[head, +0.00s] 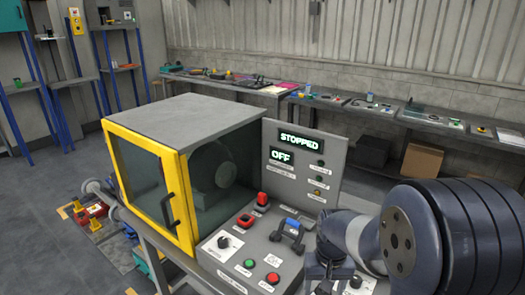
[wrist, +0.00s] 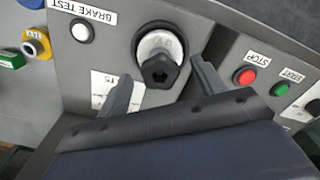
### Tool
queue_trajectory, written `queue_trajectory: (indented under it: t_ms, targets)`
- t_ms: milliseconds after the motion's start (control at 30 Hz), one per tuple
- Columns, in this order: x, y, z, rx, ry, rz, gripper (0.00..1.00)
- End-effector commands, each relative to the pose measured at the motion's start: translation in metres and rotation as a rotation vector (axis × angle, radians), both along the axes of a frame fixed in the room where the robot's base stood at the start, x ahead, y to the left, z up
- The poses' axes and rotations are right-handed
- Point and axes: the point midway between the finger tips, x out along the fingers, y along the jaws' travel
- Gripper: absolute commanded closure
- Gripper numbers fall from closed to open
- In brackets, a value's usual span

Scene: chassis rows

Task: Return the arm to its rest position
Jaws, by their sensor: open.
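My arm (head: 400,235) reaches in from the right in the head view, bent low over the control panel (head: 250,240). My gripper (head: 328,268) is at the panel's right end there, partly hidden by the arm. In the wrist view my gripper (wrist: 163,75) is open, one finger on each side of a dark knob (wrist: 158,70) on a pale round base. Gaps show between the fingers and the knob, and nothing is held. I cannot tell how far above the panel the fingertips are.
A yellow-framed machine door (head: 150,190) is shut at left. The upright display panel (head: 300,160) reads STOPPED and OFF. A blue-handled part (head: 290,232) stands close to my gripper. The wrist view shows a red STOP button (wrist: 246,77) and green START button (wrist: 280,89).

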Motion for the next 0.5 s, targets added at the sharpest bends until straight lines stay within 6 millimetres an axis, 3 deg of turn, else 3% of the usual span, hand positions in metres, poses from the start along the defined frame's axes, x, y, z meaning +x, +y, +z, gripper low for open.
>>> queue_trajectory:
  t_ms: [133,500]
  targets:
    - [0.000,0.000,0.001,0.000,0.000,-0.117,0.35]
    - [0.001,0.000,0.080,0.000,-0.006,-0.120,0.35]
